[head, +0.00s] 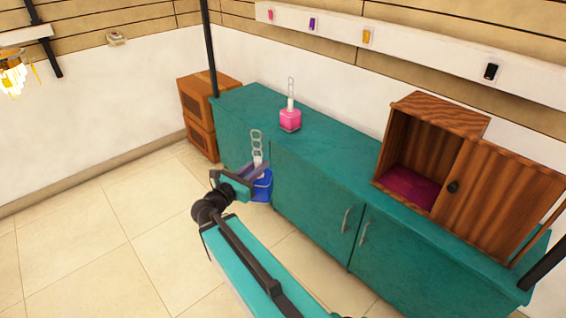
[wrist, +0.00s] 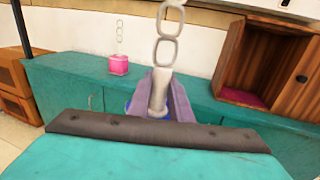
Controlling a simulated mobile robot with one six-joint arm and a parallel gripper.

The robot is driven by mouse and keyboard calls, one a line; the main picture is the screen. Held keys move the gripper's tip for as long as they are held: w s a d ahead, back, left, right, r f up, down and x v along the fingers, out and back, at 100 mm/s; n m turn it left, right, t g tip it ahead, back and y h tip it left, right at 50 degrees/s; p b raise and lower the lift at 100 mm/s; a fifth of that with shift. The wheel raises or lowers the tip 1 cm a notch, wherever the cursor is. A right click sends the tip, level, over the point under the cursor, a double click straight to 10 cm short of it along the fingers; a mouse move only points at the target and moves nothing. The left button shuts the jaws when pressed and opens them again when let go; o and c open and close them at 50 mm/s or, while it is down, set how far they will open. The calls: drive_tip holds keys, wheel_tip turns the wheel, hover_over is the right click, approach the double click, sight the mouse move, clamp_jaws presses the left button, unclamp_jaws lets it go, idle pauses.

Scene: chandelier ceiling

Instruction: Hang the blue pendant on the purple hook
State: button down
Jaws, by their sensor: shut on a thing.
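The blue pendant (head: 262,187) is in my gripper (head: 256,170), held upright in the air in front of the teal cabinet's left part. My gripper (wrist: 159,95) is shut on the pendant's pale stem (wrist: 158,92) in the wrist view. Chain links rise above the stem, and the blue body is mostly hidden behind the gripper there. The purple hook (head: 312,23) is on the white wall rail at the top of the head view, second from the left, well above and apart from the pendant. I cannot make out the purple hook in the wrist view.
A pink pendant (head: 290,120) stands on the teal cabinet (head: 335,150). A wooden box (head: 440,112) with an open door stands at its right. Pink (head: 271,15), orange (head: 366,36) and black (head: 491,71) hooks share the rail. A dark post (head: 209,50) rises at the cabinet's left end.

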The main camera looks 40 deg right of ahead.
drive_tip(key=w+a+n+t+y, duration=0.1)
drive_tip(key=w+a+n+t, duration=0.1)
drive_tip(key=a, duration=1.1)
drive_tip(key=w+a+n+t+y, duration=0.2)
drive_tip(key=a+t, duration=0.1)
drive_tip(key=a, duration=1.1)
drive_tip(key=shift+w+a+f+t, duration=0.15)
drive_tip(key=shift+w+t, duration=0.1)
drive_tip(key=shift+t, duration=0.15)
drive_tip(key=shift+s, duration=0.15)
